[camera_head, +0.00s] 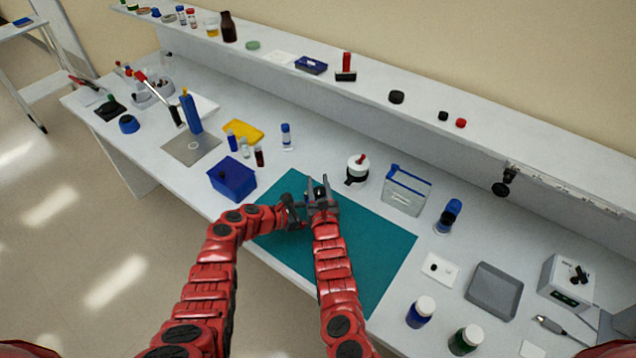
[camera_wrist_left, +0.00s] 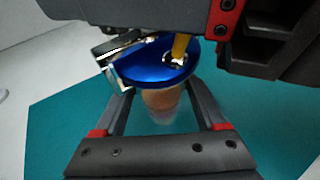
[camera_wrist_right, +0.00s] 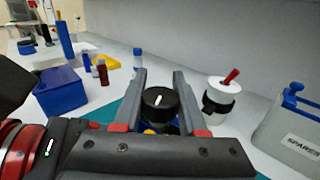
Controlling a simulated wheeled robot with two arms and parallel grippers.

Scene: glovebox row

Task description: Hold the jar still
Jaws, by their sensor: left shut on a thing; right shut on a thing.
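The jar (camera_wrist_left: 160,100), with brownish contents, stands between my left gripper's fingers in the left wrist view. My left gripper (camera_head: 291,207) is shut on the jar over the teal mat (camera_head: 375,245). My right gripper (camera_head: 321,191) is shut on a black knob (camera_wrist_right: 160,103) with a white mark; bits of blue and yellow show beneath it. In the head view the grippers hide most of the jar. How knob and lid join is hidden.
A blue box (camera_head: 232,180) stands left of the mat. Small vials (camera_head: 258,156) stand beyond the box. The mat's right part is clear.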

